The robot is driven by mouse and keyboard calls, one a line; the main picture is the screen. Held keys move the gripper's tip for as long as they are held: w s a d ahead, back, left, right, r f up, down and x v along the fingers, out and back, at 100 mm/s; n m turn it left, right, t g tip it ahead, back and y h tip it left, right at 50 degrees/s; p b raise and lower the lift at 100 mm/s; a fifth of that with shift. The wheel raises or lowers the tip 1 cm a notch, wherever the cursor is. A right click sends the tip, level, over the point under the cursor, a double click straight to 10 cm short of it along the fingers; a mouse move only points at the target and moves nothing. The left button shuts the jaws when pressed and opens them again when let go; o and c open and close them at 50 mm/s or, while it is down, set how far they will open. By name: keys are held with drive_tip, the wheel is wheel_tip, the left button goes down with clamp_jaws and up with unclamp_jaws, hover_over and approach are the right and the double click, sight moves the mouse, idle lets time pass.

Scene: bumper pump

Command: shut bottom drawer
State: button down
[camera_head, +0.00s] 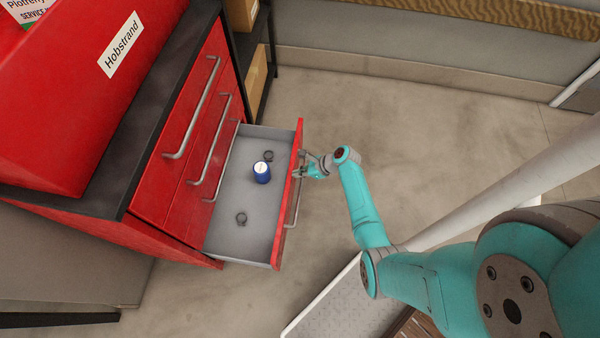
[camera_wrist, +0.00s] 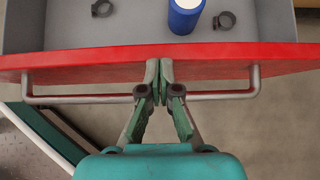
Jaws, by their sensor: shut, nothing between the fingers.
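The bottom drawer (camera_head: 228,227) of the red cabinet stands pulled out, with its grey inside showing. Its red front (camera_wrist: 100,62) and grey bar handle (camera_wrist: 225,95) cross the wrist view. My gripper (camera_head: 304,168) is at the outer side of the drawer front, near the handle. In the wrist view my gripper (camera_wrist: 159,88) has its fingertips together at the middle of the front, overlapping the handle bar and the red panel. Nothing shows between the fingers. I cannot tell whether the tips touch the panel.
A blue can (camera_head: 261,172) and dark rings (camera_head: 241,218) lie in the drawer. The drawers above (camera_head: 185,140) look shut. A shelf with cardboard boxes (camera_head: 256,80) stands behind the cabinet. The floor (camera_head: 400,130) beyond my arm is clear.

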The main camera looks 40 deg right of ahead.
drive_tip(key=w+a, duration=1.3)
drive_tip(key=w, duration=0.4)
drive_tip(key=shift+a, duration=0.15)
